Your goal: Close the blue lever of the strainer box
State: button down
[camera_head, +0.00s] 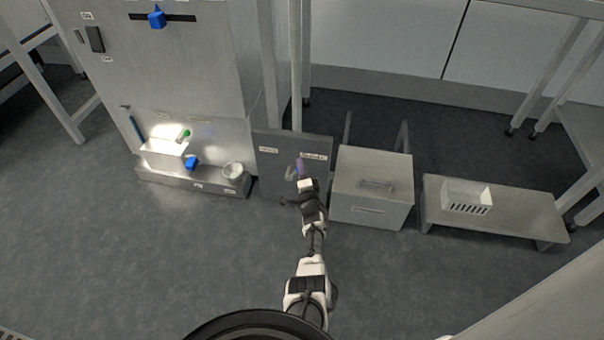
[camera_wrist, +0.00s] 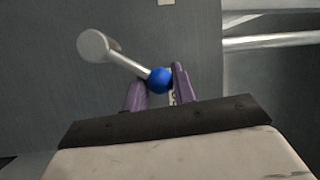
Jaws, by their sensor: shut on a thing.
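The lever (camera_wrist: 128,65) has a grey shaft running from a round grey pivot to a blue ball knob (camera_wrist: 160,79) in the wrist view. It sits on a dark grey panel (camera_head: 268,158), which bears small labels too small to read surely. My gripper (camera_head: 299,166) is in front of this panel in the head view. Its purple fingers are shut on the blue knob, which also shows between them in the wrist view (camera_wrist: 158,88). The shaft slants up and left from the knob in the wrist view. In the head view the gripper partly hides the lever.
A grey lidded box (camera_head: 372,187) stands close on the right of the panel. A low bench (camera_head: 520,218) with a white slotted basket (camera_head: 466,196) is farther right. A tall metal cabinet (camera_head: 170,80) stands left. The floor in front is clear.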

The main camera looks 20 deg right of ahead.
jog(key=shift+a+f, duration=0.3)
jog(key=shift+a, duration=0.25)
jog(key=c, duration=1.2)
grip_release()
jog(key=shift+d+r, duration=0.1)
jog(key=shift+r, duration=0.05)
jog(key=shift+d+r, duration=0.1)
jog(key=shift+r, duration=0.25)
notch_tip(320, 180, up, 19)
jog(key=p, duration=1.1)
jog(key=shift+r+p, duration=0.15)
jog(key=shift+p, duration=0.2)
